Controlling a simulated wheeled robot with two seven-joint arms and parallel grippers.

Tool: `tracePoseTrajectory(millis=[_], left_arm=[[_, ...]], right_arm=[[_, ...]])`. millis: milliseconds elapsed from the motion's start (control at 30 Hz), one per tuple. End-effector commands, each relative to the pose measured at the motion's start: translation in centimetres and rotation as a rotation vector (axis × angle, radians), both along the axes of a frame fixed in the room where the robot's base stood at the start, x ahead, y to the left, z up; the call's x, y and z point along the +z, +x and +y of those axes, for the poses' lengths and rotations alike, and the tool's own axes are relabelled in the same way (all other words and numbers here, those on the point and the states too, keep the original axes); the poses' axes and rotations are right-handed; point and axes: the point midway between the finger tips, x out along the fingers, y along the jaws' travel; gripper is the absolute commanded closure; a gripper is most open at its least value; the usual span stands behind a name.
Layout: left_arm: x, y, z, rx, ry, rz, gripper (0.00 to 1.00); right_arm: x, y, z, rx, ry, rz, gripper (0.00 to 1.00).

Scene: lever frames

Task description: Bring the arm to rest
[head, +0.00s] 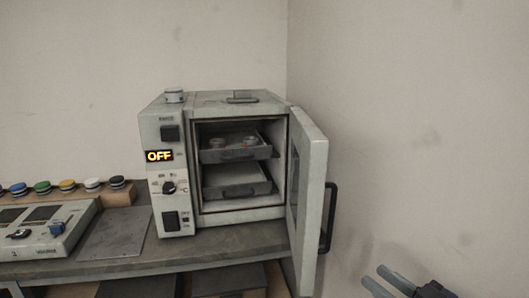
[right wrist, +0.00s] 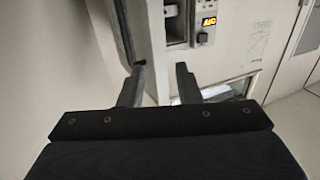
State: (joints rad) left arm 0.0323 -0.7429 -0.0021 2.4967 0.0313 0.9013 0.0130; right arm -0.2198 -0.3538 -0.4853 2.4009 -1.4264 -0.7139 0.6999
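My right gripper (head: 373,274) is at the bottom right of the head view, to the right of the oven door and apart from it. In the right wrist view its two fingers (right wrist: 160,70) stand apart with nothing between them. The rest of my right arm is mostly out of the picture. My left gripper is not in view.
A grey oven (head: 240,102) with a display reading OFF stands on the bench (head: 250,237). Its door (head: 310,170) is wide open, with a dark handle (head: 329,215) towards my gripper. Two trays (head: 235,155) are inside; the upper one holds small items.

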Motion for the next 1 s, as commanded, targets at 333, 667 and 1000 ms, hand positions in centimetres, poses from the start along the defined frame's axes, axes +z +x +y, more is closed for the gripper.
tracePoseTrajectory(millis=[333,667,1000], left_arm=[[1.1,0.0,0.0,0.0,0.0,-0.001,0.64],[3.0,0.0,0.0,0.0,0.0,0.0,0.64],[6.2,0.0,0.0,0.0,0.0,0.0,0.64]], right_arm=[[0.6,0.8,-3.3,-0.206,-0.001,0.069,0.69],[-0.7,-0.7,-7.7,-0.483,0.013,0.309,0.69],[-5.1,-11.1,-3.7,-0.486,0.052,0.948,0.69]])
